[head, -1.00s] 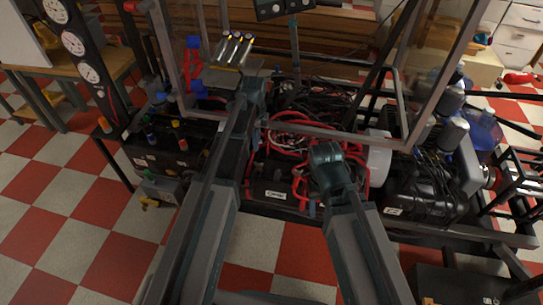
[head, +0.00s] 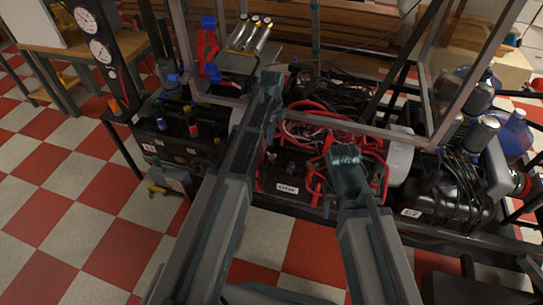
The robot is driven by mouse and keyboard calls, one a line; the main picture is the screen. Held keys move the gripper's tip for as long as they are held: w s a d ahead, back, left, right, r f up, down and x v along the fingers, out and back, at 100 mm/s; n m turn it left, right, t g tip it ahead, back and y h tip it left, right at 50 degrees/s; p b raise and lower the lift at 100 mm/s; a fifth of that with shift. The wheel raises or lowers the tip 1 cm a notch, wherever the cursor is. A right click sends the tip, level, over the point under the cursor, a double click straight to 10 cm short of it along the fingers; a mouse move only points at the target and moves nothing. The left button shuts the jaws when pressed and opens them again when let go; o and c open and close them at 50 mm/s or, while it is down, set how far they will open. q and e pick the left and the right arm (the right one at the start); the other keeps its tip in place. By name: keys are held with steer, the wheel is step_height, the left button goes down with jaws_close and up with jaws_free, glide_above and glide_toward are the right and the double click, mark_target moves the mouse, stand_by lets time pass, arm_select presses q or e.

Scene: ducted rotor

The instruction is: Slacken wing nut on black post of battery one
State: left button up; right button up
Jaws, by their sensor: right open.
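A black battery-like box (head: 290,170) with a white label sits low in the middle of the frame, with red cables around it. Another black box (head: 178,148) stands to the left, with small colored pieces on top.
Metal frame bars (head: 445,90) rise around the cable bundle (head: 325,92). A black tank (head: 445,187) and grey cylinders (head: 480,132) stand at the right. A gauge panel (head: 97,45) stands at the left. The checkered floor (head: 70,215) is clear at the front left.

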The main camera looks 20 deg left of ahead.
mark_target(271, 156)
arm_select(q)
step_height(271, 156, down, 9)
steer(key=b, duration=0.7)
steer(key=shift+r+b, duration=0.1)
steer(key=shift+b, duration=0.25)
jaws_close()
